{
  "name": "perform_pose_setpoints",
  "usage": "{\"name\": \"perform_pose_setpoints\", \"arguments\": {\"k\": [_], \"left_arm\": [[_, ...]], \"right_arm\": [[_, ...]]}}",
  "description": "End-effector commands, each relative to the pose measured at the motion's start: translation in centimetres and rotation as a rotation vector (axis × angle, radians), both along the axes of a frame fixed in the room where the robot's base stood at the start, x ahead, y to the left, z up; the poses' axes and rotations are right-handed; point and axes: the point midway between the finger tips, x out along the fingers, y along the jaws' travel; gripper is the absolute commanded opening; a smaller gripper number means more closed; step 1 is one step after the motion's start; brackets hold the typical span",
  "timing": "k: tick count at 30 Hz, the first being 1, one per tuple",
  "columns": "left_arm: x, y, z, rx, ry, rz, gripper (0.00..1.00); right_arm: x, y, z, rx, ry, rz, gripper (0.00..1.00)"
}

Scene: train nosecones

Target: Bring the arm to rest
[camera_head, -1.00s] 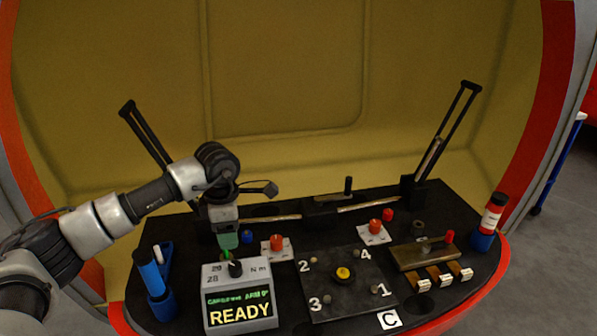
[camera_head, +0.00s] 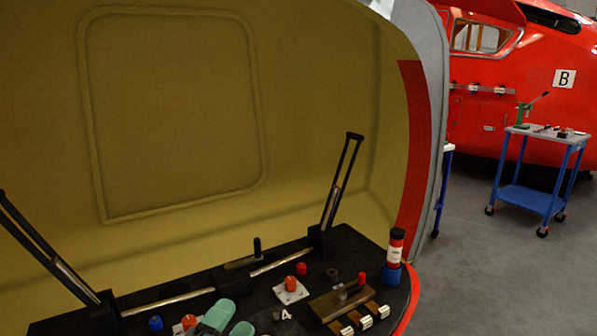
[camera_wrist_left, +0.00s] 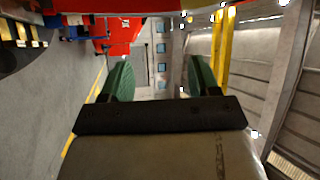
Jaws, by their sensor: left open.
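My left gripper (camera_head: 229,320) shows at the bottom edge of the head view as two green finger pads. In the left wrist view the gripper (camera_wrist_left: 160,78) is open, with a clear gap between its green fingers and nothing held. It faces the hall there, with a red train and a yellow line on the floor. The rest of my left arm is out of the head view. My right gripper is not in view.
The black bench (camera_head: 225,285) inside the nosecone carries red knobs (camera_head: 291,283), a brass plate (camera_head: 338,302), a red-white bottle (camera_head: 394,247) and two upright black levers (camera_head: 340,180). A blue trolley (camera_head: 545,170) stands at right; grey floor (camera_head: 480,260) between is clear.

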Motion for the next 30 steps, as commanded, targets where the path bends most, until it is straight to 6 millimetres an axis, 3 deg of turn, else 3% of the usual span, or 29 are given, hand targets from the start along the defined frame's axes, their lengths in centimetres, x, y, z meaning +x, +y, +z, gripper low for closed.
{"name": "perform_pose_setpoints", "arguments": {"k": [4,6,9,12,18,24,30], "left_arm": [[-2.1,5.2,-6.3,-0.338,0.442,0.278,0.61],[-4.3,7.2,-9.8,-0.464,0.652,0.399,0.61],[-8.0,8.8,-13.9,-0.593,0.911,0.539,0.61],[-11.7,9.6,-16.8,-0.675,1.116,0.644,0.61],[-18.3,9.9,-20.2,-0.772,1.433,0.796,0.61],[-24.2,9.7,-21.8,-0.821,1.688,0.91,0.61],[-22.4,9.5,-26.4,-0.803,1.692,0.916,0.61]], "right_arm": [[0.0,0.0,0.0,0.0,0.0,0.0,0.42],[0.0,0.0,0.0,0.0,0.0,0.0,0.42],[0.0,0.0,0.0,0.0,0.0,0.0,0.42],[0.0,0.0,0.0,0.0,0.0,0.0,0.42],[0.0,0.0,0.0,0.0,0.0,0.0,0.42],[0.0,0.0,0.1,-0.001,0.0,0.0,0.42],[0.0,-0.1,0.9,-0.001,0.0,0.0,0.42]]}}
